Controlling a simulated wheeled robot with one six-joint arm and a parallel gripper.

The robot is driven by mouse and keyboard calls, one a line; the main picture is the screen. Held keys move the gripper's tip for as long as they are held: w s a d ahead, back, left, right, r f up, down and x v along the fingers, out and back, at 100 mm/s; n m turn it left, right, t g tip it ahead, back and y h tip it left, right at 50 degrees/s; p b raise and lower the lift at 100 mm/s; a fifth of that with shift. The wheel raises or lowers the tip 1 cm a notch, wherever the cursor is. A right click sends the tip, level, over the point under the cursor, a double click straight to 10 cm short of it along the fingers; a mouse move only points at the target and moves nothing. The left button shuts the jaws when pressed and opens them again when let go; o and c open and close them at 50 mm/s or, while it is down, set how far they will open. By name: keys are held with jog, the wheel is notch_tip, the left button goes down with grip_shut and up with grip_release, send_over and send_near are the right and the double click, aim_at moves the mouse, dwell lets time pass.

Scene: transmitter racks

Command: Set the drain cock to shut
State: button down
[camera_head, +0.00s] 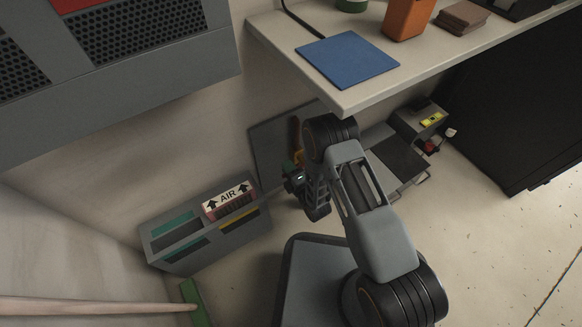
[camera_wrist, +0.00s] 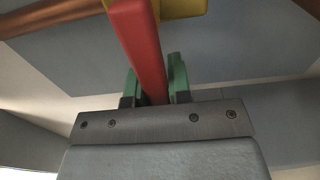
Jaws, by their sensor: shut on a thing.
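The drain cock has a yellow body (camera_wrist: 182,8) at the top of the wrist view and a long red lever (camera_wrist: 140,42) that points down toward my wrist, slightly slanted. My gripper (camera_wrist: 152,84) has its green fingers on either side of the lever's free end and is shut on it. My arm hides most of the cock there.
A copper pipe (camera_wrist: 55,14) runs beside the cock, in front of a grey panel (camera_wrist: 230,60). A shelf with a blue mat (camera_head: 347,59) overhangs above. Open floor (camera_head: 490,250) lies right of my arm.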

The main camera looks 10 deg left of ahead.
jog(key=c, duration=1)
grip_release()
jog(key=shift+c, duration=0.2)
